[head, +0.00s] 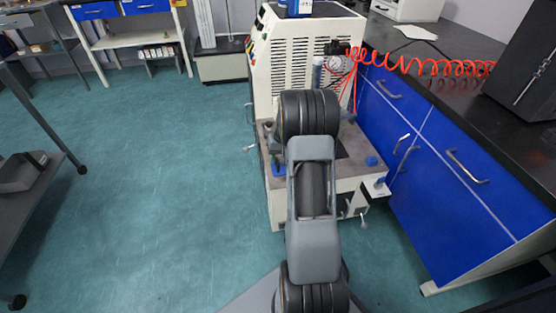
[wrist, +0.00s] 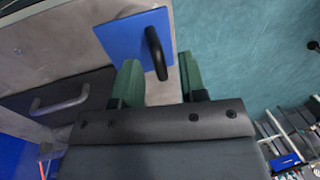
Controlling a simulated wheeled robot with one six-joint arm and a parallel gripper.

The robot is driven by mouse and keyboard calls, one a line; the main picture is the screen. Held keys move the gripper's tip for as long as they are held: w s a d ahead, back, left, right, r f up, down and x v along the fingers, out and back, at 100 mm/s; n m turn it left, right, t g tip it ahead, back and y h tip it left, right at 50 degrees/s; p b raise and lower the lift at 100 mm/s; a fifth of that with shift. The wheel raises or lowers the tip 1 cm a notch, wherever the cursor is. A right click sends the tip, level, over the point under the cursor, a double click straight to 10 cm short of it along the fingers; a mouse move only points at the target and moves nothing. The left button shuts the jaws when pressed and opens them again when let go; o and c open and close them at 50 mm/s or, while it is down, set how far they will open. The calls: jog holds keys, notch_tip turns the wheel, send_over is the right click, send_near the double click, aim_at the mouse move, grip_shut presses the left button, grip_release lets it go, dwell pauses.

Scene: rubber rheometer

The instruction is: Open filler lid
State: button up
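A blue square lid (wrist: 128,40) with a black bar handle (wrist: 155,54) lies on a grey surface in the upper middle of the wrist view. I take it for the filler lid; it looks closed and flat. My gripper (wrist: 159,75) has two green fingers, spread apart and empty. The handle lies ahead of and between the fingertips, and I see no finger gripping it. In the head view, my arm covers the gripper and part of the machine base. The beige rheometer (head: 285,55) stands behind my arm.
A dark panel with a grey handle (wrist: 62,100) sits beside the lid in the wrist view. A blue-fronted cabinet with a black top (head: 445,100) borders the machine on the right. A red coiled hose (head: 430,68) crosses above it. The teal floor (head: 170,170) at left is open.

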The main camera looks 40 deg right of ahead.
jog(key=shift+f, duration=0.1)
grip_shut()
dwell(0.4)
